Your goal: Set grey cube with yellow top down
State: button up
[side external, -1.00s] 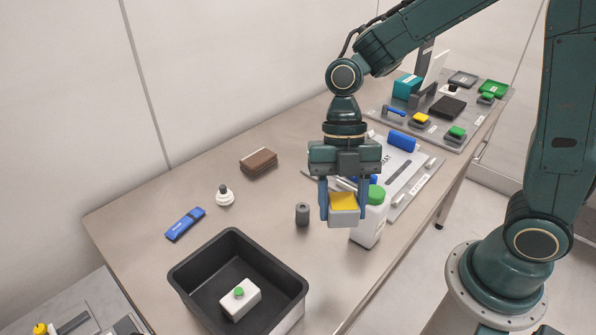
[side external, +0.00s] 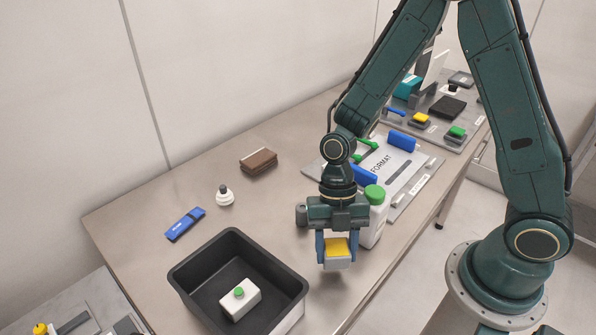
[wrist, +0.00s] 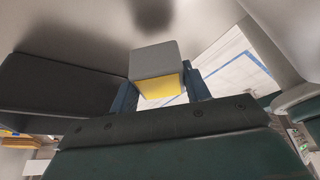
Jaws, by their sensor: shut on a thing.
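The grey cube with a yellow top (side external: 336,253) is between the two blue fingers of my gripper (side external: 336,250) in the side view. My gripper points down and is shut on the cube, to the right of the black bin. I cannot tell from the side view whether the cube touches the table (side external: 290,222). In the wrist view the cube (wrist: 157,70) shows its grey side and yellow face between the fingers (wrist: 160,88). A dark shadow lies on the table beyond it.
A white bottle with a green cap (side external: 371,222) stands close behind my gripper.

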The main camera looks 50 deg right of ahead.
aim_at(335, 260)
jog(key=shift+f, duration=1.9)
jog(key=shift+f, duration=0.1)
jog(key=o, duration=1)
jog(key=v, duration=1.2)
jog(key=shift+r, duration=0.2)
